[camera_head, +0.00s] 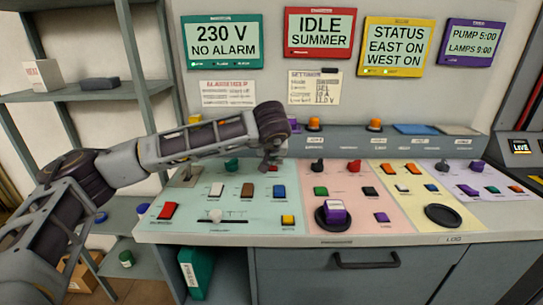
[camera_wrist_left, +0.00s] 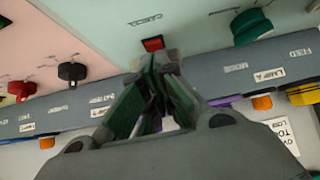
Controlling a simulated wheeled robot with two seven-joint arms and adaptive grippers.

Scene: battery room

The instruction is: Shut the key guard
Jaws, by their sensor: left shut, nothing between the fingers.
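My left gripper (camera_head: 270,165) is over the back of the mint panel (camera_head: 215,228), between a green knob (camera_head: 232,164) and a black knob (camera_head: 317,165). Its fingers are shut and empty. In the left wrist view the fingertips (camera_wrist_left: 160,62) are close to a small red part (camera_wrist_left: 152,43) with a label beside it. I cannot tell whether they touch it. My right gripper is not in view.
A grey ledge (camera_head: 440,145) with orange lamps runs behind the panels. A purple block (camera_head: 335,210) stands in a black ring on the pink panel. A red switch (camera_head: 168,210) and a slider (camera_head: 216,217) are at the front left. Display screens hang above.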

